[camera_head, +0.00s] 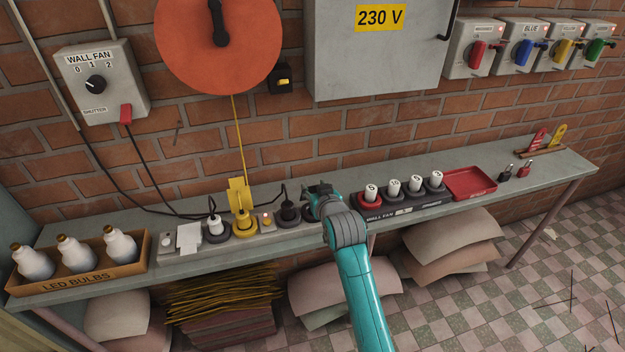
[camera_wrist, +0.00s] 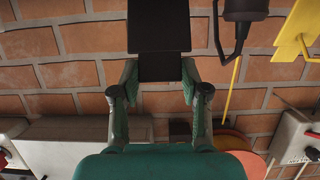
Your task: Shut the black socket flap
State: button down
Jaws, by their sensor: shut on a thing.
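My gripper (camera_head: 320,193) is over the right end of the grey socket strip (camera_head: 258,241) on the bench. In the wrist view my gripper (camera_wrist: 158,88) has its two fingers at the sides of the black flap (camera_wrist: 160,28) and is shut on it. The flap is a flat dark plate, and its hinge is out of sight there. In the head view my gripper mostly hides the flap, so I cannot tell its tilt. A black plug (camera_head: 288,211) stands in a round black socket left of my gripper; it also shows in the wrist view (camera_wrist: 246,10).
A raised yellow flap (camera_head: 238,193) and white flap (camera_head: 188,237) stand left along the strip. A yellow cord hangs above. A rack of white numbered pieces (camera_head: 393,187) and a red tray (camera_head: 470,184) are to the right. A bulb box (camera_head: 85,278) is far left.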

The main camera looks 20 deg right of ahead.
aim_at(313, 191)
jog(key=s+f+t, duration=0.3)
jog(key=shift+t, duration=0.4)
jog(key=f+t, duration=0.1)
jog(key=s+f+t, duration=0.1)
jog(key=t, duration=0.1)
jog(key=f+t, duration=0.1)
jog(key=shift+s+f, duration=0.35)
jog(key=shift+s, duration=0.05)
jog(key=shift+s+f+t, duration=0.25)
jog(key=shift+f+t, duration=0.6)
jog(key=shift+t, duration=0.15)
jog(key=shift+s+f, duration=0.1)
jog(key=shift+f, duration=1.3)
jog(key=c, duration=0.7)
grip_release()
jog(key=shift+o, duration=0.7)
